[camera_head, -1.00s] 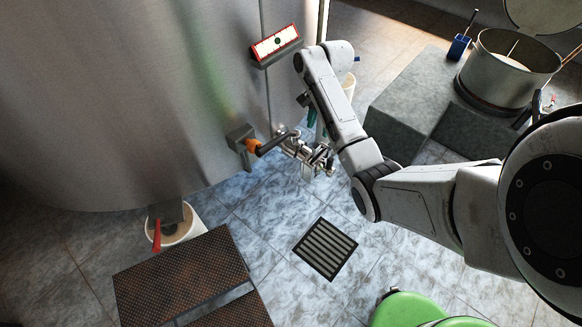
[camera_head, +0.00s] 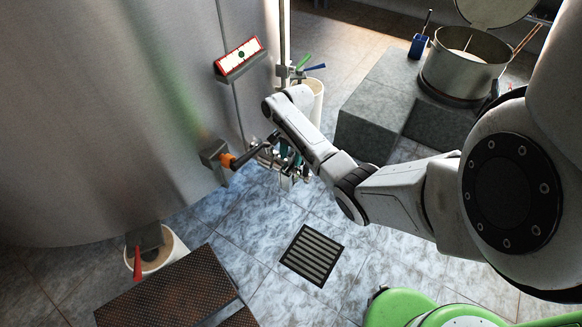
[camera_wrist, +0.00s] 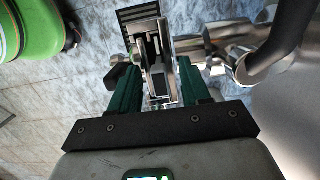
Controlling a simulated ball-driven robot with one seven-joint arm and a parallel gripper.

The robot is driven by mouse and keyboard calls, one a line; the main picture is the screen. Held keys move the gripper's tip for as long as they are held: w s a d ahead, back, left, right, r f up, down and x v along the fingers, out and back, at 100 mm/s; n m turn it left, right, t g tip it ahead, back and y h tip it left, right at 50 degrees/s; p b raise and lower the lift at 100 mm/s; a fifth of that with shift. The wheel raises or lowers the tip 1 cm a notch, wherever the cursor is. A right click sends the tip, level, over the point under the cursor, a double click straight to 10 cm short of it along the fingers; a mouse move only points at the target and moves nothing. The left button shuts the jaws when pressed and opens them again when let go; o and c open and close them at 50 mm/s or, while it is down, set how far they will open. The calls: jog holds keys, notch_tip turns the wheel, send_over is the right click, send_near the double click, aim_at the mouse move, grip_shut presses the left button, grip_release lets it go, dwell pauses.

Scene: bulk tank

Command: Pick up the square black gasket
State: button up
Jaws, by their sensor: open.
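My gripper (camera_wrist: 158,65) is open, with its two green fingers apart in the wrist view. A bright metal bracket or fitting with dark square-edged parts (camera_wrist: 153,50) shows between and beyond the fingertips. I cannot tell whether one of these dark parts is the square black gasket, or whether the fingers touch anything. In the head view my gripper (camera_head: 284,152) is small and partly hidden by my arm, at the metal pipe fittings (camera_head: 289,178) beside the tank. No gasket can be clearly made out there.
The big steel tank (camera_head: 110,110) fills the left. An orange-collared black handle (camera_head: 228,160) sticks out from it. A floor grate (camera_head: 312,255) lies below the fittings. White buckets (camera_head: 170,250), a rusty platform (camera_head: 165,290) and a grey block (camera_head: 375,110) stand around. Tiled floor is free around the grate.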

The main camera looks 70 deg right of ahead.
jog(key=shift+f, duration=0.15)
grip_shut()
dwell(0.4)
